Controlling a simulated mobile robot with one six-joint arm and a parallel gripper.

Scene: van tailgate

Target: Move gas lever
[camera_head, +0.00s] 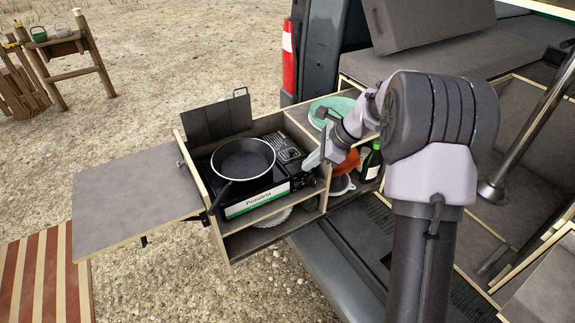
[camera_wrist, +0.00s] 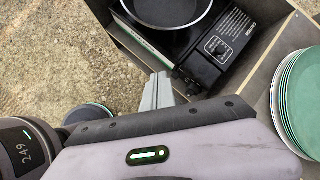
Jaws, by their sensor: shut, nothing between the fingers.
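The portable gas stove (camera_head: 289,158) sits in the pull-out drawer box with a black frying pan (camera_head: 243,160) on it. My gripper (camera_head: 313,160) is at the stove's right front end, shut and empty. The wrist view shows the grey fingers (camera_wrist: 160,88) just short of the stove's front corner; contact cannot be made out.
Green plates (camera_wrist: 303,95) are stacked to the right in the wrist view. A dark bottle (camera_head: 371,163) and an orange bowl (camera_head: 347,162) stand behind my gripper. A grey side board (camera_head: 130,198) extends left of the drawer. The drawer walls bound the stove.

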